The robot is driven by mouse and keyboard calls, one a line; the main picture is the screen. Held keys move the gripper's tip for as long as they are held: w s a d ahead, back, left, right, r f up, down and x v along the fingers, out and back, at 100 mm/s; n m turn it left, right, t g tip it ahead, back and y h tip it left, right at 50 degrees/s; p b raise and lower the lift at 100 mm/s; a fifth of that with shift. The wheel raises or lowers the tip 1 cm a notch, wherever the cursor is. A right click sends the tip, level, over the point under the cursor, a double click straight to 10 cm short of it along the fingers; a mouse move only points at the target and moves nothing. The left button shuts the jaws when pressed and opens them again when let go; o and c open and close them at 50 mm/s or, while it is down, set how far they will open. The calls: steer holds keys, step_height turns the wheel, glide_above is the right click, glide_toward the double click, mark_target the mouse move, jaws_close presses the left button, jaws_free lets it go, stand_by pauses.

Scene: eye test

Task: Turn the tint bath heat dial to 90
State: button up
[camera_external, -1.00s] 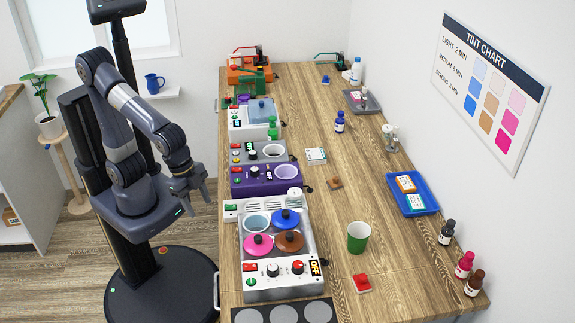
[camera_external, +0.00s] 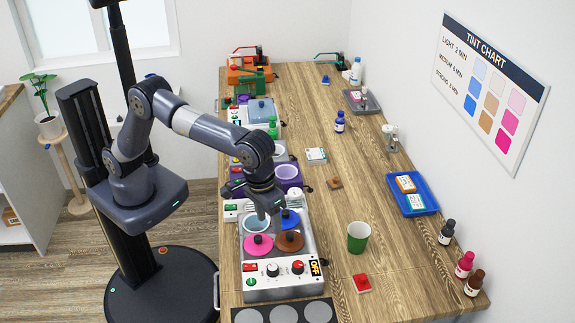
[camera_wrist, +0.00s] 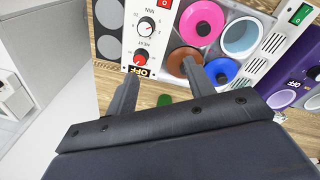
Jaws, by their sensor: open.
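The tint bath (camera_external: 268,292) is a silver unit on the bench with a white front panel. Its red heat dial (camera_external: 298,267) sits beside a black display (camera_external: 315,269) reading OFF. The dial also shows in the wrist view (camera_wrist: 140,58), with a HEAT label; its exact pointer setting is too small to read. A black-and-white MIN dial (camera_external: 272,269) is on the same panel. My gripper (camera_external: 268,213) is open and empty above the rear of the bath, apart from the dial. In the wrist view its fingers (camera_wrist: 160,72) are spread, below the brown lid and the dial.
Pink (camera_external: 258,246), blue (camera_external: 291,219) and brown (camera_external: 289,241) lids with knobs rise from the bath top, under my gripper. A green cup (camera_external: 358,237) and a red block (camera_external: 362,283) stand to the right. A purple unit (camera_external: 288,176) is behind.

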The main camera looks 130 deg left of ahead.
mark_target(298, 264)
steer(key=w+a+f+n+g+p, duration=0.1)
steer(key=w+a+f+n+p, duration=0.15)
steer(key=w+n, duration=0.5)
steer(key=shift+n, duration=0.25)
steer(key=f, duration=1.1)
steer(key=shift+w+d, duration=0.1)
steer(key=shift+d, duration=0.1)
steer(key=c, duration=1)
